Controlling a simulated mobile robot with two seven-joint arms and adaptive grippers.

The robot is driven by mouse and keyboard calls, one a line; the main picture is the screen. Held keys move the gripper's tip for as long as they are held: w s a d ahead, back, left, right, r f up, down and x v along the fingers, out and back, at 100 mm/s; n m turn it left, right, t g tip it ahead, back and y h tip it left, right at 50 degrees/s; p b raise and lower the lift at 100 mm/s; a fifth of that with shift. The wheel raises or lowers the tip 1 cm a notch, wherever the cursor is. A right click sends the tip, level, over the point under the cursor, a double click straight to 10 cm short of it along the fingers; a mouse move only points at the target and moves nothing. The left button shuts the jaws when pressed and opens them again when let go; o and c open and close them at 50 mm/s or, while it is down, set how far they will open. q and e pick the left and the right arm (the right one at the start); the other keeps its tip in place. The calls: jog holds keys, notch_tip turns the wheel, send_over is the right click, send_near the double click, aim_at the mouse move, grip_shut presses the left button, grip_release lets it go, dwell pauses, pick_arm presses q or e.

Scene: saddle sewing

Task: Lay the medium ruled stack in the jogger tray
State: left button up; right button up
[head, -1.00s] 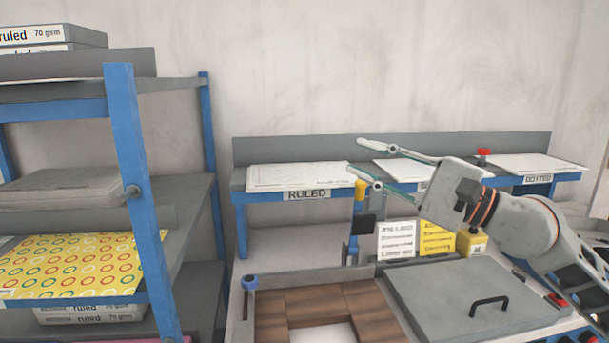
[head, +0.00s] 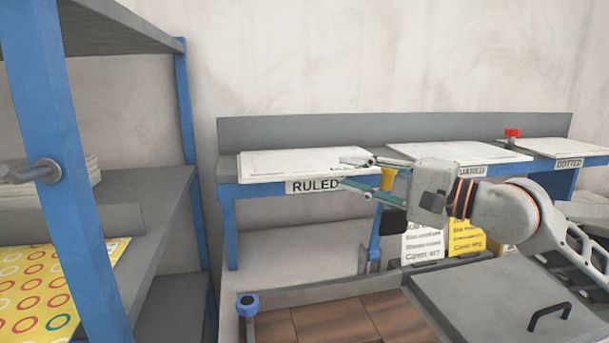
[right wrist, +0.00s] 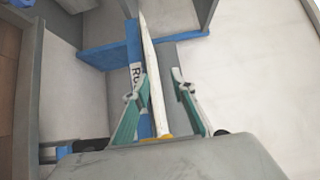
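A flat white paper stack (head: 290,162) lies on the raised shelf above the label RULED (head: 313,185). I cannot tell its size class. My right gripper (head: 350,172) is at the stack's right front corner, with one finger above and one below the stack's level. In the right wrist view the stack's thin edge (right wrist: 152,60) lies between the open fingers (right wrist: 160,85), with a gap to the right finger. A tray with a brown wooden floor (head: 330,318) and grey walls is below; I cannot tell whether it is the jogger tray. My left gripper is out of view.
Further right on the shelf (head: 225,172) lie a middle stack (head: 455,154) and a stack labelled DOTTED (head: 570,147). A grey lid with a black handle (head: 550,316) is at the lower right. A blue-posted rack (head: 65,190) stands left. White and yellow cards (head: 465,237) stand below the shelf.

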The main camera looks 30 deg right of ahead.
aim_at(312, 174)
jog(key=shift+w+a+f, duration=0.3)
jog(key=shift+w, duration=0.4)
jog(key=shift+w+a+f, duration=0.3)
jog(key=shift+w+f, duration=0.05)
jog(key=shift+w, duration=0.35)
jog(key=shift+w+a+f, duration=0.3)
jog(key=shift+w, duration=0.4)
jog(key=shift+p+x, duration=0.55)
jog(key=shift+x, duration=0.55)
jog(key=shift+w+a+f, duration=0.15)
jog(key=shift+w, duration=0.15)
jog(key=shift+w+a, duration=0.1)
jog(key=shift+w, duration=0.05)
jog(key=p+x, duration=0.1)
jog(key=x, duration=0.3)
jog(key=shift+w+a, duration=0.1)
jog(key=shift+a, duration=0.1)
jog(key=shift+w+a, duration=0.1)
jog(key=shift+w, duration=0.15)
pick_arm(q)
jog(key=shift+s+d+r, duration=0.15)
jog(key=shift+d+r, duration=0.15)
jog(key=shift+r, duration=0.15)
